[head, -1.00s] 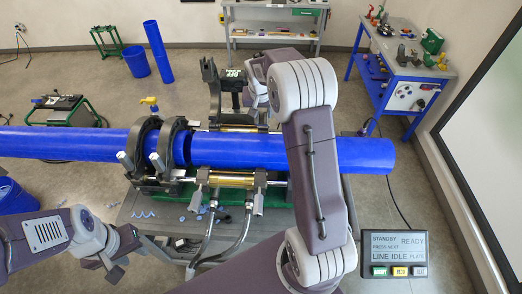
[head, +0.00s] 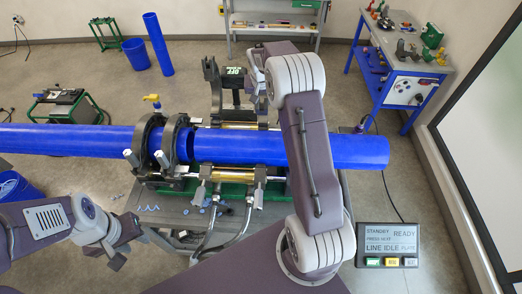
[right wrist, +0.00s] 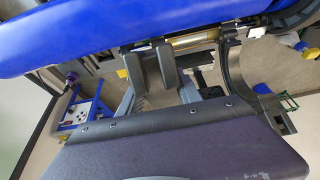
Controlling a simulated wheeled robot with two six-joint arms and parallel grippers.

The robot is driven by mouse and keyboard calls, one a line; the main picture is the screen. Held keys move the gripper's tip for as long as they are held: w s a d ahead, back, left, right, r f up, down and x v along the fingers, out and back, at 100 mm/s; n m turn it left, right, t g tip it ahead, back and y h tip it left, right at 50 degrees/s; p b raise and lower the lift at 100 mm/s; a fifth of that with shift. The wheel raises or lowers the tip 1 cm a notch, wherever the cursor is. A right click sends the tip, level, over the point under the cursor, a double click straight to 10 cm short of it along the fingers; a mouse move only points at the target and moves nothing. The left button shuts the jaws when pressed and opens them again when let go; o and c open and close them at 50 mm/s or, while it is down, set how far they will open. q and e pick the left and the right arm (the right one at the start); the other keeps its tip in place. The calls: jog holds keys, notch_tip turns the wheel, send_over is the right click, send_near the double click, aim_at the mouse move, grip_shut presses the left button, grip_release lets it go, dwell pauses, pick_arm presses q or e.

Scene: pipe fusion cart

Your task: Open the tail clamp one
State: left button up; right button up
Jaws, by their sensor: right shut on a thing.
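The blue pipe (head: 290,148) lies across the cart. Two black clamps (head: 147,140) (head: 173,140) ring it on the left. Further right, a black curved clamp half (head: 212,85) stands swung up behind the pipe, off it; this looks like tail clamp one. It also shows in the right wrist view (right wrist: 236,75) as an open arc. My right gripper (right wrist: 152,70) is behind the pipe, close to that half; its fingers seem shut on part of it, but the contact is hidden. My left gripper (head: 128,238) is at the lower left, away from the pipe; its fingers are unclear.
A control box (head: 390,245) with buttons sits at the lower right. Hoses (head: 238,225) and brass cylinders (head: 230,180) lie below the pipe. A blue bench (head: 400,65) stands at the far right.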

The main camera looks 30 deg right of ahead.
jog(key=shift+w+d+r+p, duration=0.15)
jog(key=shift+w+r+p, duration=0.05)
jog(key=shift+r+p, duration=0.15)
jog(key=shift+w+d+r+p, duration=0.35)
jog(key=shift+w+r+p, duration=0.2)
jog(key=shift+p, duration=0.65)
jog(key=shift+w+d+f, duration=0.1)
jog(key=shift+w+d, duration=0.2)
jog(key=shift+w, duration=0.2)
jog(key=shift+w+d+f, duration=0.1)
jog(key=shift+w+d, duration=0.15)
jog(key=shift+w, duration=0.2)
jog(key=shift+w+d+r, duration=0.15)
jog(key=shift+w+r, duration=0.05)
jog(key=shift+w, duration=0.05)
